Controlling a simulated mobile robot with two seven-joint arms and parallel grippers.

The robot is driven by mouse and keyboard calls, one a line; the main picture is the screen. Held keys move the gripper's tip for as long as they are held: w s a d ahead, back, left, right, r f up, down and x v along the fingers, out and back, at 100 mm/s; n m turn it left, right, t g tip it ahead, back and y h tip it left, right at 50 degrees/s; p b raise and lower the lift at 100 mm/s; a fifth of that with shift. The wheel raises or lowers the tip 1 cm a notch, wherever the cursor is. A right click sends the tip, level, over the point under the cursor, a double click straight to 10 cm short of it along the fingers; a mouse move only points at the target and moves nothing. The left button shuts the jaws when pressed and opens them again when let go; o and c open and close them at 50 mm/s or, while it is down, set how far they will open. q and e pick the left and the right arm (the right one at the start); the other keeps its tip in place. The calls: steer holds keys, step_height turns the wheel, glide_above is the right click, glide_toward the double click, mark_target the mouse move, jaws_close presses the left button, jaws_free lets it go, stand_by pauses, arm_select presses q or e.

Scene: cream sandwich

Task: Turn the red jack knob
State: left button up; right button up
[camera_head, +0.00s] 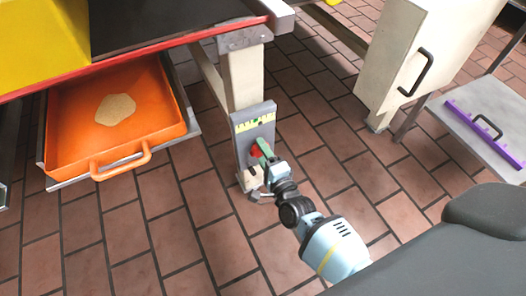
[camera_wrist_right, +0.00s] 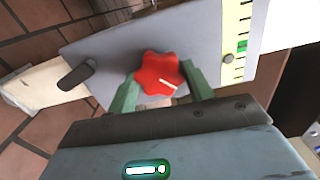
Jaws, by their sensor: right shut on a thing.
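In the head view the knob (camera_head: 256,151) shows as a small red patch, partly covered by my right gripper (camera_head: 266,150). In the right wrist view the green fingers of my right gripper (camera_wrist_right: 165,88) are shut on the knob, one on each side. The panel carries a yellow scale (camera_wrist_right: 236,40) with black ticks and a green mark. The left gripper is not identifiable in the head view.
An open orange drawer (camera_head: 70,150) with a tan patch in it is at the left, under a red-edged table. The panel stands by a pale table leg (camera_head: 245,80). A white cabinet (camera_head: 405,60) and a grey surface with a purple bar (camera_head: 485,130) are at the right. Tiled floor lies between.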

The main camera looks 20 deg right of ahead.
steer(key=n+p, duration=0.2)
steer(key=n, duration=0.7)
steer(key=shift+n, duration=0.3)
stand_by(0.5)
steer(key=o, duration=1)
steer(key=s+p, duration=0.2)
steer(key=s, duration=0.6)
steer(key=shift+d, duration=0.15)
